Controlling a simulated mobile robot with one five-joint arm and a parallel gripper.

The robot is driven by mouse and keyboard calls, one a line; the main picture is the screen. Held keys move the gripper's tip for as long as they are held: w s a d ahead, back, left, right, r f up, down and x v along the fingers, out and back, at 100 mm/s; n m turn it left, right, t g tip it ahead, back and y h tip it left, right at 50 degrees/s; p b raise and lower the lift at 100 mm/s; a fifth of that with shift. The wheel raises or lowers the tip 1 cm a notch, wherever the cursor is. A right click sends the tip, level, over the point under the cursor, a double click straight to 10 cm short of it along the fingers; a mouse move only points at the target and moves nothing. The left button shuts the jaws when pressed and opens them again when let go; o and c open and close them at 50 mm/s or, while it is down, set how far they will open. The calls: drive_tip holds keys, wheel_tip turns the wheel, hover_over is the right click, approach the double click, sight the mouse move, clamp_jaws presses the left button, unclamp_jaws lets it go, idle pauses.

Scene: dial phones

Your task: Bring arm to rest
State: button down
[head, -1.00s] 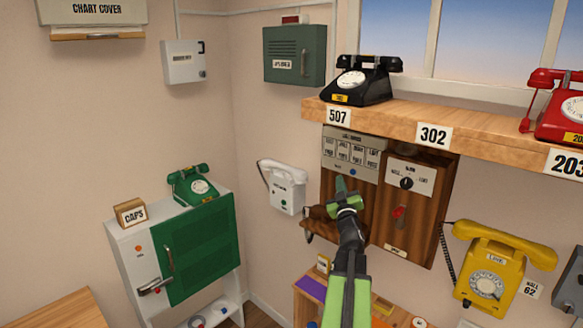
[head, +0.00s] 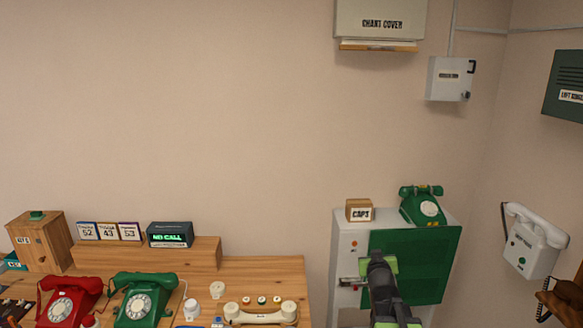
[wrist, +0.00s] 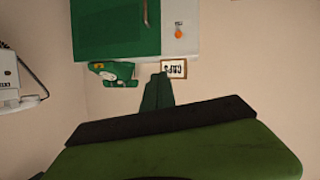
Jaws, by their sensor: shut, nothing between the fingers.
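My gripper (head: 377,262) shows in the head view in front of the green door of the white cabinet (head: 345,235), pointing away from me. It is shut and holds nothing. The same green phone (head: 424,207) sits on top of the cabinet in the head view, beside a small CAPS box (head: 360,210).
A desk (head: 250,270) on the left holds a red phone (head: 68,302), a green phone (head: 144,300), a cream handset and a NO CALL display (head: 170,235). A white wall phone (head: 534,240) hangs at the right. The wall above the desk is bare.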

drive_tip(key=s+a+f+g+y, duration=0.2)
drive_tip(key=s+a+f+g, duration=0.4)
drive_tip(key=a+f, duration=0.4)
drive_tip(key=s+a+f+g+y, duration=0.1)
drive_tip(key=s+a+f+g, duration=0.1)
drive_tip(key=s, duration=0.6)
drive_tip(key=s+a+f+g, duration=0.2)
drive_tip(key=s+g, duration=0.3)
drive_tip(key=s, duration=0.4)
drive_tip(key=shift+a+f+n+y, duration=0.15)
drive_tip(key=shift+f+n+y, duration=0.25)
drive_tip(key=shift+f, duration=0.25)
drive_tip(key=shift+s, duration=0.1)
